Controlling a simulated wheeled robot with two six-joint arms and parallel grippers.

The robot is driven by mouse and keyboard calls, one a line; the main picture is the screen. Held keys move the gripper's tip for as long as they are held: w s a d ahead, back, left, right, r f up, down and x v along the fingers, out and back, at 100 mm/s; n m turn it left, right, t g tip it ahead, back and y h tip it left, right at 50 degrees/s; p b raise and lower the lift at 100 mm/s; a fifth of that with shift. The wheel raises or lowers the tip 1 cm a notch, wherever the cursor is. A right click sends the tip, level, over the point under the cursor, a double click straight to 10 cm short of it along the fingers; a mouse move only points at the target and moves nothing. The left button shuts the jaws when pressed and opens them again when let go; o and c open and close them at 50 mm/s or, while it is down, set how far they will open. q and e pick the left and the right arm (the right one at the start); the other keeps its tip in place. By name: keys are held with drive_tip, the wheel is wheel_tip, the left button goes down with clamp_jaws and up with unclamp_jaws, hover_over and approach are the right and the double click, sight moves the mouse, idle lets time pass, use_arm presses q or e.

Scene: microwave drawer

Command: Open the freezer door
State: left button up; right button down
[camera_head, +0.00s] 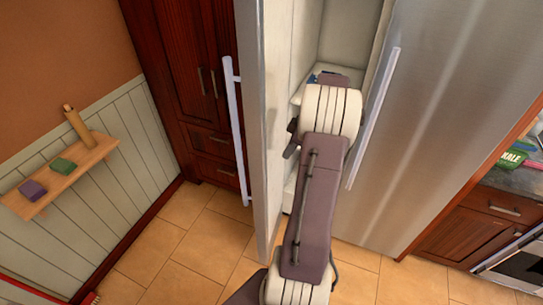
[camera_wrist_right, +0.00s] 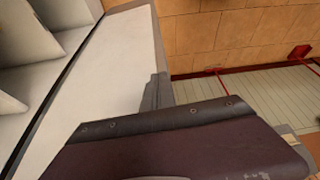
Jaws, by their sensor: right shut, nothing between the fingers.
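The freezer door (camera_head: 252,130) stands swung open on the left of the steel fridge, with its long handle (camera_head: 236,135) on the outer face. The white freezer interior (camera_head: 302,40) shows between the door and the closed right door. My right arm reaches into this gap. My right gripper (camera_head: 291,142) is shut and empty on the inner side of the open door, partly hidden by my wrist. In the right wrist view the fingers (camera_wrist_right: 156,92) are by the edge of the door's pale inner face (camera_wrist_right: 118,62); I cannot tell if they touch. My left gripper is out of view.
The closed steel door (camera_head: 450,80) with its handle (camera_head: 374,118) stands to the right. Dark red cabinets (camera_head: 180,60) are behind the freezer door. A wall shelf (camera_head: 75,175) with small items hangs at the left.

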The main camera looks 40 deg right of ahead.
sight(264, 150)
drive_tip(key=w+a+f+p, duration=0.2)
drive_tip(key=w+f, duration=0.2)
drive_tip(key=w, duration=0.1)
drive_tip(key=shift+a+f+p, duration=0.2)
drive_tip(key=shift+a+p, duration=0.15)
drive_tip(key=shift+a, duration=0.05)
